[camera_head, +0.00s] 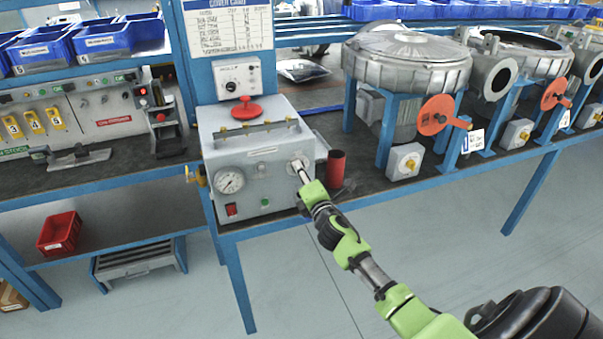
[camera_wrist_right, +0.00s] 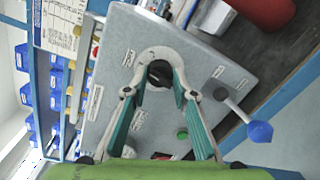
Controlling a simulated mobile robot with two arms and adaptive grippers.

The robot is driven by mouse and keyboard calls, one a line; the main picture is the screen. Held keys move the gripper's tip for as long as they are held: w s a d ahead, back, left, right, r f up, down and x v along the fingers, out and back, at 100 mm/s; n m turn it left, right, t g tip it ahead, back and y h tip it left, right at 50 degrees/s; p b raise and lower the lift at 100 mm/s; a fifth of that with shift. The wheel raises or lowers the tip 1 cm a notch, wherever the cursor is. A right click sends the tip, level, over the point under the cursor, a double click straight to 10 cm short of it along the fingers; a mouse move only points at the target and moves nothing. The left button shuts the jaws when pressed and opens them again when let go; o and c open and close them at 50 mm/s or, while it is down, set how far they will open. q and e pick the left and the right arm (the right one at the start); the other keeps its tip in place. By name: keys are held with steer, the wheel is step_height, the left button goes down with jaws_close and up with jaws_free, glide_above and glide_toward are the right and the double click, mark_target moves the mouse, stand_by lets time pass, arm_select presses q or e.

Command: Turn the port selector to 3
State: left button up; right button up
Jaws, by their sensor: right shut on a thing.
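The port selector (camera_wrist_right: 160,74) is a dark round knob on the sloped front of a grey test box (camera_head: 250,150). My right gripper (camera_head: 300,166) reaches the box front from the lower right, at the upper right of the panel. In the right wrist view its fingers (camera_wrist_right: 160,68) close around the knob, shut on it. The fingers cover much of the knob, and I cannot read its setting. My left gripper is not in view.
The panel also carries a gauge (camera_head: 229,180), a red switch (camera_head: 231,210) and a green button (camera_head: 264,203). A blue-tipped lever (camera_wrist_right: 258,131) sticks out nearby. A red cylinder (camera_head: 336,168) stands right of the box. Blowers (camera_head: 408,62) fill the bench's right side.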

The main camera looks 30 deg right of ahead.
steer(key=m+p, duration=0.1)
steer(key=m, duration=0.5)
steer(key=shift+r+y, duration=0.1)
steer(key=shift+y, duration=0.2)
steer(key=shift+m, duration=0.3)
steer(key=o, duration=1.1)
steer(key=shift+d, duration=0.1)
steer(key=v, duration=1.2)
